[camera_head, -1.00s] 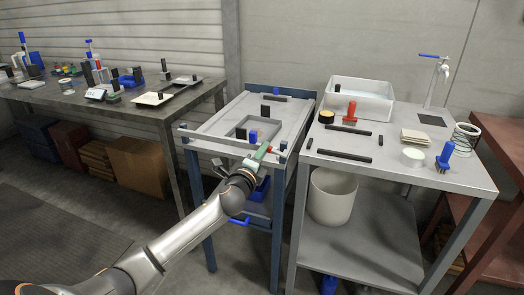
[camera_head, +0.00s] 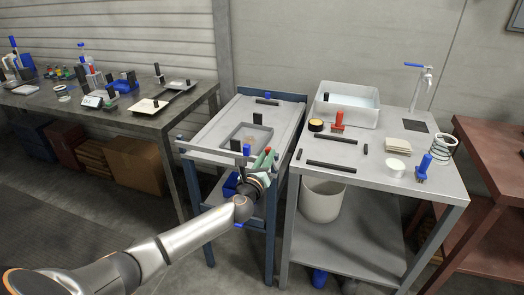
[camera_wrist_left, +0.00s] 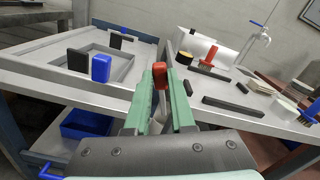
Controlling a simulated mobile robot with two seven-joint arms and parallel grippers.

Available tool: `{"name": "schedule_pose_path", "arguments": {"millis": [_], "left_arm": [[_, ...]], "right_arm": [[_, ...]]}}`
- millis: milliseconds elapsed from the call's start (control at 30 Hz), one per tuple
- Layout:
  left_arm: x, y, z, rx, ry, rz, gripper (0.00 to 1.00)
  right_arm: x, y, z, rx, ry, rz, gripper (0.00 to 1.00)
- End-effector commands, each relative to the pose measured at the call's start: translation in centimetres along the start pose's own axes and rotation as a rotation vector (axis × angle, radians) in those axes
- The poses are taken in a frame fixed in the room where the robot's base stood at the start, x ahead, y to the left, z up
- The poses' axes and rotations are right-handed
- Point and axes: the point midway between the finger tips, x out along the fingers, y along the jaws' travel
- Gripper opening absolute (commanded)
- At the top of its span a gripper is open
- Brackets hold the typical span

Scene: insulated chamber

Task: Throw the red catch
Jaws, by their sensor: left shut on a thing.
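The red catch (camera_wrist_left: 159,76) is a small red piece between the green fingers of my left gripper (camera_wrist_left: 160,100) in the left wrist view. The fingers are shut on it, near the front right corner of the blue-legged bench (camera_head: 205,142). In the head view my left gripper (camera_head: 264,160) is at that corner, with the red catch (camera_head: 267,151) showing at the fingertips. The fingers hide the catch's lower part and its mounting. My right gripper is not in view.

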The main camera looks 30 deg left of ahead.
Motion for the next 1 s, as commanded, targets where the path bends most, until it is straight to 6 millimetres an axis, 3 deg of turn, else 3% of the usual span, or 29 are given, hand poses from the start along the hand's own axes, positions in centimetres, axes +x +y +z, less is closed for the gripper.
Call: {"name": "schedule_pose_path", "arguments": {"millis": [500, 1000], "left_arm": [[0.0, -2.1, -0.3, 0.344, 0.001, 0.000, 0.00], [0.0, -2.4, -0.6, 0.412, 0.001, -0.001, 0.00]], "right_arm": [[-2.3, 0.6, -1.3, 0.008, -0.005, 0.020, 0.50], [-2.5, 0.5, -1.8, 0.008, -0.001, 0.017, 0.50]]}}
